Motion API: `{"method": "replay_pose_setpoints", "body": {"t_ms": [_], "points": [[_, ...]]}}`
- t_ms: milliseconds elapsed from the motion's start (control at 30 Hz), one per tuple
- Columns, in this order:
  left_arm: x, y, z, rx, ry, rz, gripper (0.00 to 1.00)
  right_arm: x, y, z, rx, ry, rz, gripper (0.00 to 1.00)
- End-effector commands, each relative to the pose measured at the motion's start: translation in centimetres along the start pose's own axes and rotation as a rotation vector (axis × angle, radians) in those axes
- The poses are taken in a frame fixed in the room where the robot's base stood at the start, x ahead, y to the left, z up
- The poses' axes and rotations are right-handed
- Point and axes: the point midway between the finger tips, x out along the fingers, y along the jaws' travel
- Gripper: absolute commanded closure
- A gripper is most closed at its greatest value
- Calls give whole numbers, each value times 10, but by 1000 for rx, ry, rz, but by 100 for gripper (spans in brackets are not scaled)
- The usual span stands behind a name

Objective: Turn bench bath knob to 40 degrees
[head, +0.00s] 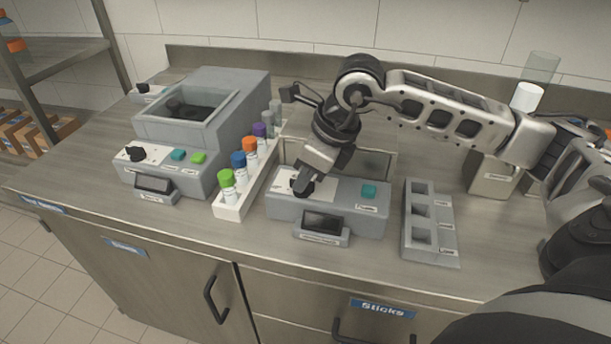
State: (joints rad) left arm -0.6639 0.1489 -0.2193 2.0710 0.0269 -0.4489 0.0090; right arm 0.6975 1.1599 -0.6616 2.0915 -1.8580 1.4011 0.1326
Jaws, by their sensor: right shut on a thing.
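A grey bench unit (345,216) with a dark display (323,222) and a teal button (369,191) stands in the middle of the counter. A clear-walled tank (378,162) shows behind its panel. My right gripper (302,186) points down at the white dial plate on its left and is shut on the dark knob there. The gripper mostly hides the knob, so its angle cannot be read. The display text and labels are too small to read. My left gripper is not in view.
A larger grey unit (170,165) with a knob and two buttons stands at left. A white rack (233,207) with several colour-capped tubes stands between the units. A grey slotted holder (429,226) is at right. The counter's front strip is clear.

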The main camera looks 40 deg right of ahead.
Motion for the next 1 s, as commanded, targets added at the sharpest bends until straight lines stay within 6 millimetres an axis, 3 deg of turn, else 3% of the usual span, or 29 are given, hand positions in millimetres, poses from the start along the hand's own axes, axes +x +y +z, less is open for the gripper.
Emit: {"method": "replay_pose_setpoints", "body": {"t_ms": [1000], "points": [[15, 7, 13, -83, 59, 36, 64, 1, 4, 3, 770, -4, -320, 100]]}}
